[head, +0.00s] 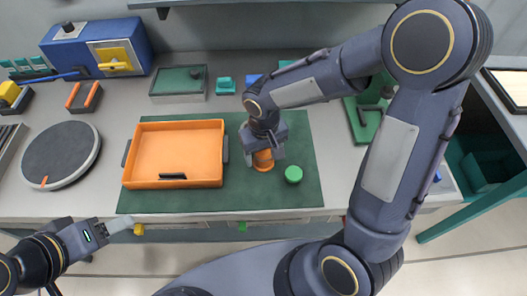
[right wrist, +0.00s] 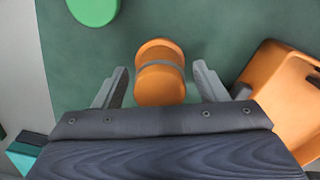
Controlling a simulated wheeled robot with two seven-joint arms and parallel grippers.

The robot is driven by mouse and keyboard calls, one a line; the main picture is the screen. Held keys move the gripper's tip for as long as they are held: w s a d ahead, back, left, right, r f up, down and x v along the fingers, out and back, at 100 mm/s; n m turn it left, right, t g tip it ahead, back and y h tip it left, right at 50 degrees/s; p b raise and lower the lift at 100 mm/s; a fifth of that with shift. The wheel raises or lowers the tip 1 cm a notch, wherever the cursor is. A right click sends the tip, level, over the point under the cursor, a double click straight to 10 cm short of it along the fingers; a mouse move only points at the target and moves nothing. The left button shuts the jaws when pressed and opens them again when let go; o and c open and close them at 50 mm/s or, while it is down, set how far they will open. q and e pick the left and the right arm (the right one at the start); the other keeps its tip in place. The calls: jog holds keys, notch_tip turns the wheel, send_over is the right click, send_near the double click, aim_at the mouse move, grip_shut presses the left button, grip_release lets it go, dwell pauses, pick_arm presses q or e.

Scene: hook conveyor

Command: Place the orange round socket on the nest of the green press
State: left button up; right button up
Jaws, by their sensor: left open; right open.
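The orange round socket (head: 264,160) stands on the dark green mat, right of the orange tray. In the right wrist view the socket (right wrist: 160,75) has a grey band and sits between the two fingers. My right gripper (right wrist: 158,85) is open around it, with a gap on both sides. In the head view my right gripper (head: 264,150) hangs over the socket and partly hides it. My left gripper (head: 122,226) is open and empty off the table's front edge at lower left. The green press (head: 366,118) is at the back right, partly behind my right arm; its nest is not clear.
The orange tray (head: 178,152) stands left of the socket, close to my right gripper. A green round piece (head: 293,174) lies to the right on the mat (head: 225,198). A grey turntable (head: 62,155) and a blue box (head: 112,46) are at left.

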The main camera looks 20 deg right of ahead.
notch_tip(320, 180, up, 12)
jog(key=s+d+r+m+t+y, duration=0.1)
jog(key=s+d+r+t+y, duration=0.1)
jog(key=s+d, duration=0.4)
jog(key=shift+s+r+m+y, duration=0.3)
jog(key=shift+s+r, duration=0.1)
jog(key=shift+s, duration=0.8)
jog(key=shift+o, duration=0.2)
jog(key=s+f+m+t+y, duration=0.1)
jog(key=s+t, duration=0.2)
jog(key=s, duration=0.3)
jog(key=shift+s+d, duration=0.15)
jog(key=shift+d, duration=0.15)
jog(key=shift+s+f+t, duration=0.1)
jog(key=shift+s+t, duration=0.1)
jog(key=shift+t, duration=0.1)
jog(key=shift+w+m, duration=0.1)
jog(key=shift+m, duration=0.2)
